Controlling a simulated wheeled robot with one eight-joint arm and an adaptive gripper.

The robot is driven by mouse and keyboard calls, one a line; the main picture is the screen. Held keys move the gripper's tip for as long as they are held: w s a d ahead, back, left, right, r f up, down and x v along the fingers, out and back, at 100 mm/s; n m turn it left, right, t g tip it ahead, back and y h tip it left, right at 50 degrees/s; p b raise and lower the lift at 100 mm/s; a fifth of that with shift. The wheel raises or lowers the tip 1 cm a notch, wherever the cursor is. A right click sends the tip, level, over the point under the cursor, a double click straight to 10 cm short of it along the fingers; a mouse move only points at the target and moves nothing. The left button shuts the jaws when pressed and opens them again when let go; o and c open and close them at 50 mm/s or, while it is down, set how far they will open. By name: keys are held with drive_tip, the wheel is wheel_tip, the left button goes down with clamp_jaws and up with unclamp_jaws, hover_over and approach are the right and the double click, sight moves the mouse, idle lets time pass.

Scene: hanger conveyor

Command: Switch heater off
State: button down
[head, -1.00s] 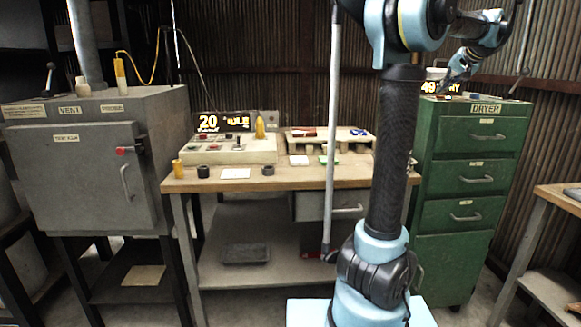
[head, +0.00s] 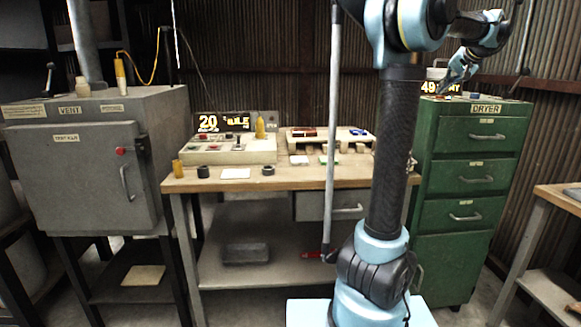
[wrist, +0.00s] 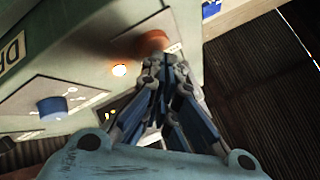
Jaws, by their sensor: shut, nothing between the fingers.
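The green dryer cabinet (head: 465,190) stands at the right, with a DRYER label and several drawers. My gripper (head: 449,84) is at its top, beside a small lit display (head: 448,87). In the wrist view my gripper (wrist: 163,60) is shut and empty. Its fingertips are close to a reddish-orange knob (wrist: 153,42) on the dryer's top; I cannot tell whether they touch. A glowing lamp (wrist: 120,70) sits left of the fingertips. A blue knob (wrist: 52,108) on a plate is farther left. No readable label marks the heater control, and the fingers partly cover the panel.
A wooden workbench (head: 300,178) with control panels stands in the middle. A grey kiln (head: 75,175) is at the left, and another table (head: 562,196) is at the right edge. A corrugated wall is close behind the dryer.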

drive_tip(key=shift+f, duration=0.1)
idle(0.4)
drive_tip(key=shift+s+f, duration=0.1)
drive_tip(key=shift+f, duration=0.2)
drive_tip(key=shift+r, duration=0.55)
idle(0.3)
drive_tip(key=shift+r, duration=2.95)
